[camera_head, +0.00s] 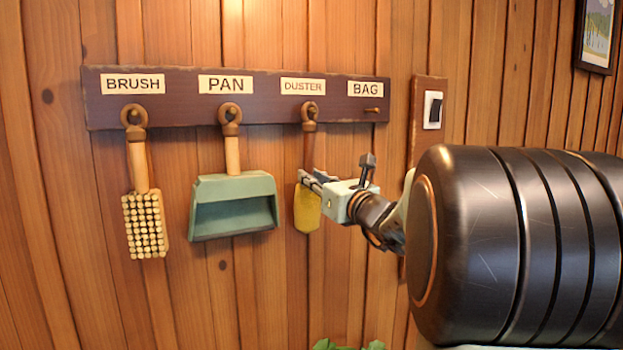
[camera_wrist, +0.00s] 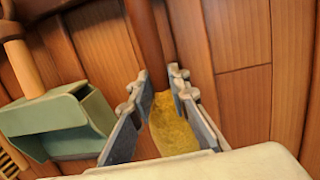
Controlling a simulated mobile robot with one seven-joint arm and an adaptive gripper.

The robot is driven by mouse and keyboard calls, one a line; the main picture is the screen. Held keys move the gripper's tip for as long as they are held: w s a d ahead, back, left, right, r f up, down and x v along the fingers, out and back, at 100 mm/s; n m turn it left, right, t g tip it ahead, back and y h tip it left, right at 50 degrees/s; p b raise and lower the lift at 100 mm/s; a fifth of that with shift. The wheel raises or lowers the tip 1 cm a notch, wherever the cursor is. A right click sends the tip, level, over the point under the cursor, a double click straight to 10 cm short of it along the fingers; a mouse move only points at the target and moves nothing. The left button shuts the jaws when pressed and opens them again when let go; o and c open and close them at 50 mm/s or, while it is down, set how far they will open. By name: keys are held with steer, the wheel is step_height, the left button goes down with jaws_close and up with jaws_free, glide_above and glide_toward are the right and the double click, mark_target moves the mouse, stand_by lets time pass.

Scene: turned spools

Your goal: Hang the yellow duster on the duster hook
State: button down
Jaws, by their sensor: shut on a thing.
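The yellow duster (camera_head: 307,210) hangs down against the wall below the DUSTER label (camera_head: 303,87). The ring at the top of its brown handle (camera_head: 309,118) is at the duster hook (camera_head: 311,110) and appears to be around it. My gripper (camera_head: 306,181) is shut on the duster where the handle meets the yellow head. In the wrist view the fingers of my gripper (camera_wrist: 158,82) stand on both sides of the handle, with the yellow duster head (camera_wrist: 175,125) between and below them.
The dark hook board (camera_head: 180,85) also holds a brush (camera_head: 144,215) and a green pan (camera_head: 233,205) on the left. The BAG peg (camera_head: 374,110) is empty. A light switch (camera_head: 433,110) is on the wall to the right.

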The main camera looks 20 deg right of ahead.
steer(key=c, duration=1.8)
jaws_free()
steer(key=shift+o, duration=0.2)
